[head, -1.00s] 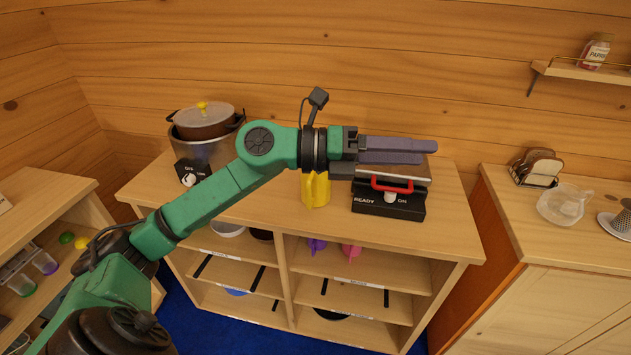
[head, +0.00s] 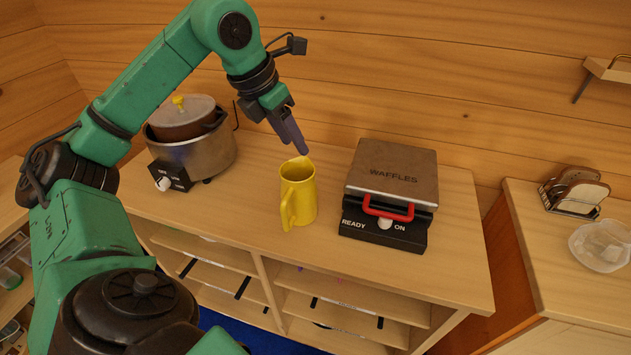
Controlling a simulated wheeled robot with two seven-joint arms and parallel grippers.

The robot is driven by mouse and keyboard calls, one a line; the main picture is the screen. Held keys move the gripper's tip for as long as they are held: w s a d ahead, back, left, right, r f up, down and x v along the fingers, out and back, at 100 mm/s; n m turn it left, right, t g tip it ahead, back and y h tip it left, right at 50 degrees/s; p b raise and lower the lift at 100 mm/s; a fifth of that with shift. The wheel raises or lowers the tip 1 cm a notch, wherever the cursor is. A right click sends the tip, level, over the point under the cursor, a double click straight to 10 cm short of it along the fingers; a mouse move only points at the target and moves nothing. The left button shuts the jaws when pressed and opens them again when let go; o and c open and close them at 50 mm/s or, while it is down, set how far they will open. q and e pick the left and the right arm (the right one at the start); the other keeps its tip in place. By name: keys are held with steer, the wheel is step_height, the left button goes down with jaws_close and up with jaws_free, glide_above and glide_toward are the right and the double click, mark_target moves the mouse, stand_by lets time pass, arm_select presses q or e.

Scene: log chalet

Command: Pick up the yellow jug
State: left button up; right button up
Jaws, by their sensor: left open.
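The yellow jug (head: 299,200) stands upright on the wooden counter between the slow cooker and the waffle maker. Its handle faces the front left and its open top shows. My left gripper (head: 299,146) points downward just above and behind the jug's rim, on its far side. Its fingers are open and appear empty, though they overlap in this view. My right gripper is not in view.
The waffle maker (head: 393,186) with a red handle stands to the jug's right. A slow cooker (head: 197,147) with a lidded pot stands to its left. The counter (head: 400,275) in front is clear.

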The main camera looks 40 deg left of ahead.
mark_target(307, 178)
arm_select(q)
steer(key=f, duration=0.4)
steer(key=d+f, duration=0.1)
steer(key=f, duration=0.1)
steer(key=shift+s+f, duration=0.1)
steer(key=x, duration=0.2)
steer(key=p+x, duration=0.1)
steer(key=x, duration=0.1)
steer(key=p+x, duration=0.1)
steer(key=x, duration=0.1)
steer(key=shift+w+f, duration=0.2)
steer(key=shift+w, duration=0.2)
steer(key=shift+a+f, duration=0.1)
jaws_close()
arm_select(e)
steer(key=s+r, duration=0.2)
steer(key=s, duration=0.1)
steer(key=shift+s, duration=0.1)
arm_select(q)
steer(key=shift+w, duration=0.1)
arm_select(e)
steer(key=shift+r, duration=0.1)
